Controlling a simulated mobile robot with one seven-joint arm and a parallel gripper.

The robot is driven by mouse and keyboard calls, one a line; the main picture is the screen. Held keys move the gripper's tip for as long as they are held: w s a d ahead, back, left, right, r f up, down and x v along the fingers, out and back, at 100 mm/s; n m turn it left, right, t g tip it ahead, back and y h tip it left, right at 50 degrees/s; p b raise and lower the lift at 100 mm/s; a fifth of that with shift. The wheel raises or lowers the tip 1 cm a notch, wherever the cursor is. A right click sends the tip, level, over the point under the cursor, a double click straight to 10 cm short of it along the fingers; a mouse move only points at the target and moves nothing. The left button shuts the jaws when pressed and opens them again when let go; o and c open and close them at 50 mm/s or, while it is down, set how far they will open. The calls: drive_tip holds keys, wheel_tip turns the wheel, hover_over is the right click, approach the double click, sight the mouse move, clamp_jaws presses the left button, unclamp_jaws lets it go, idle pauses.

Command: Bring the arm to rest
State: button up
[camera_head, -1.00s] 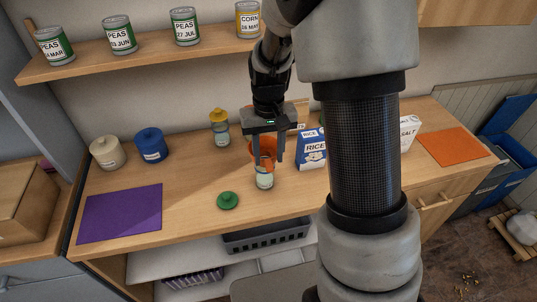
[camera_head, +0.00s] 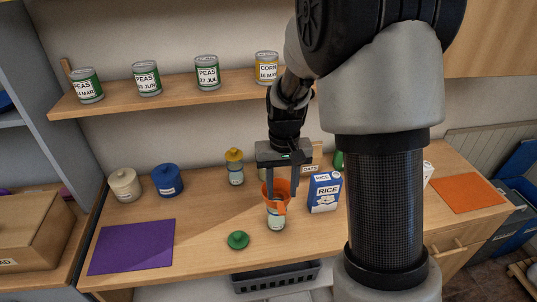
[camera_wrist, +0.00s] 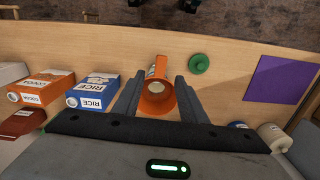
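My gripper (camera_head: 284,197) is in the middle of the head view, pointing down over the counter. Its two fingers are spread with nothing clamped between them. An orange funnel-like piece (camera_head: 281,208) is at the top of a small clear jar (camera_head: 277,222), below and between the fingers in this view. In the wrist view, the orange piece (camera_wrist: 157,102) shows between the fingers of my gripper (camera_wrist: 159,77), with gaps on both sides. Whether it rests in the jar's mouth or just behind it is hard to tell. My arm covers part of the counter on the right.
A green lid (camera_head: 238,240) and a purple mat (camera_head: 132,247) lie to the left. A rice box (camera_head: 325,193) stands close on the right. A yellow-topped jar (camera_head: 235,168) stands behind. A shelf (camera_head: 190,92) with several cans is above. An orange mat (camera_head: 466,193) lies far right.

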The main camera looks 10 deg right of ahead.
drive_tip(key=s+r+t, duration=0.5)
drive_tip(key=s+r, duration=1.3)
drive_tip(key=r, duration=0.1)
drive_tip(key=shift+s+d+r+n+t, duration=0.2)
drive_tip(key=shift+s+n+t, duration=0.1)
drive_tip(key=shift+s, duration=0.1)
